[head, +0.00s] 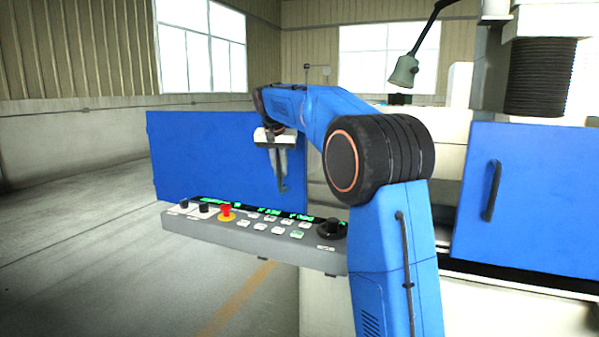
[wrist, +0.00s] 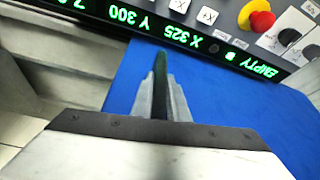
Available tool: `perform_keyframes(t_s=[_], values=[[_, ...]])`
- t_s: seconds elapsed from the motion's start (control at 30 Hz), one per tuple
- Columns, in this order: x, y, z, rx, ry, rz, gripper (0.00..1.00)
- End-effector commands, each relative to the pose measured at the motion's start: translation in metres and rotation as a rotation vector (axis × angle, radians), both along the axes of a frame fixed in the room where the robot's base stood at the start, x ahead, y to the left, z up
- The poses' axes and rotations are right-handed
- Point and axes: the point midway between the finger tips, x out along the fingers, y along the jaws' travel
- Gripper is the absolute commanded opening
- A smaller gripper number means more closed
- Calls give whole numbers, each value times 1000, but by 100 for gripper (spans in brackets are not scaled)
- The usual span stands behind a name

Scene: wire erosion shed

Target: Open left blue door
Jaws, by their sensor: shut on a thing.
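The left blue door (head: 200,155) is a flat blue panel at the left in the head view, behind the control panel. Its blue face also fills much of the wrist view (wrist: 230,110). My gripper (head: 279,172) is at the door's right part, shut on the dark door handle (head: 282,184). In the wrist view the gripper's fingers (wrist: 161,98) close around the dark handle (wrist: 160,68), which sticks out past their tips. The door stands out to the left of the machine, with a gap between it and the right blue door.
A grey control panel (head: 250,238) with a red emergency button (head: 226,211) and green displays juts out just in front of the left door. The right blue door (head: 530,200) has a dark handle (head: 491,190). A lamp (head: 404,71) hangs above. Floor at the left is clear.

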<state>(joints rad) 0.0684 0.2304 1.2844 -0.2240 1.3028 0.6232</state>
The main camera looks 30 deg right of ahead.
Motion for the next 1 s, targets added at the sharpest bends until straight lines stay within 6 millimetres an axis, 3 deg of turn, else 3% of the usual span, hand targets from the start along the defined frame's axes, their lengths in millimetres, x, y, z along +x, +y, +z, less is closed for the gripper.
perform_keyframes(t_s=[0.2,0.5,0.7,1.0], values=[[47,40,-1,0,-2,3,0],[91,77,-1,-1,-2,1,0],[106,89,0,0,-1,-1,0],[111,94,0,0,-1,-1,0]])
